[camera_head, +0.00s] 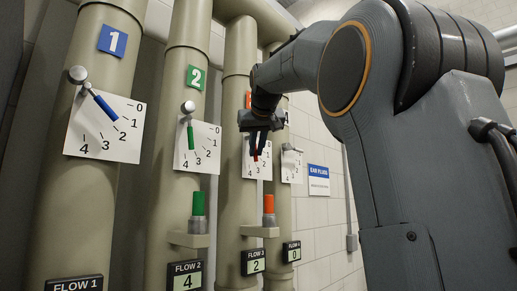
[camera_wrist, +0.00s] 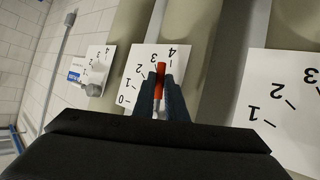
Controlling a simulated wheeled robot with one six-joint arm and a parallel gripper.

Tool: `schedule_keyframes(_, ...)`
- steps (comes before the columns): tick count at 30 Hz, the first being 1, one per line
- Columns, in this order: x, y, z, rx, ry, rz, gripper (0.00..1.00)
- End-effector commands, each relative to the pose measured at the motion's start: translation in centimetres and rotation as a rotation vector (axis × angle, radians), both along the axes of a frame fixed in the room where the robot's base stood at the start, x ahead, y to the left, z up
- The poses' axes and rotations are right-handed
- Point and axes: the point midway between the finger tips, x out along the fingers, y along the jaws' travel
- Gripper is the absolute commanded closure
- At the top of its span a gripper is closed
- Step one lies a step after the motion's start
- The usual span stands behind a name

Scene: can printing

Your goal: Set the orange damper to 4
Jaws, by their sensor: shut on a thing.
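The orange damper lever (camera_head: 256,155) is on the third pipe, in front of a white dial plate (camera_head: 266,165) numbered 0 to 4. My gripper (camera_head: 259,140) is at the lever and hides much of it in the head view. In the wrist view the fingers (camera_wrist: 161,98) are shut on the orange lever (camera_wrist: 160,72), one on each side. Its tip points toward the 3 and 4 end of the dial; the exact mark is hard to tell. The FLOW 3 display (camera_head: 254,262) below reads 2.
A blue lever (camera_head: 105,107) is on pipe 1 and a green lever (camera_head: 190,137) on pipe 2. The fourth pipe's dial (camera_head: 291,165) is close beside the third. The FLOW 2 display (camera_head: 187,278) reads 4. A blue and white sign (camera_head: 318,180) hangs on the tiled wall.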

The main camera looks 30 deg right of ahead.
Motion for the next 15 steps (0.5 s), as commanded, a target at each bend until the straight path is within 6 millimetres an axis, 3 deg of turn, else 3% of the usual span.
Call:
schedule_keyframes(1, -0.04, 0.06, 0.15, 0.001, -0.003, 0.0, 1.0)
schedule_keyframes(2, -0.04, 0.05, 0.16, 0.001, -0.003, 0.0, 0.83)
schedule_keyframes(4, -0.04, 0.04, 0.15, 0.001, -0.003, 0.0, 0.72)
schedule_keyframes(15, -0.34, 0.09, 0.24, 0.0, -0.002, -0.001, 0.7)
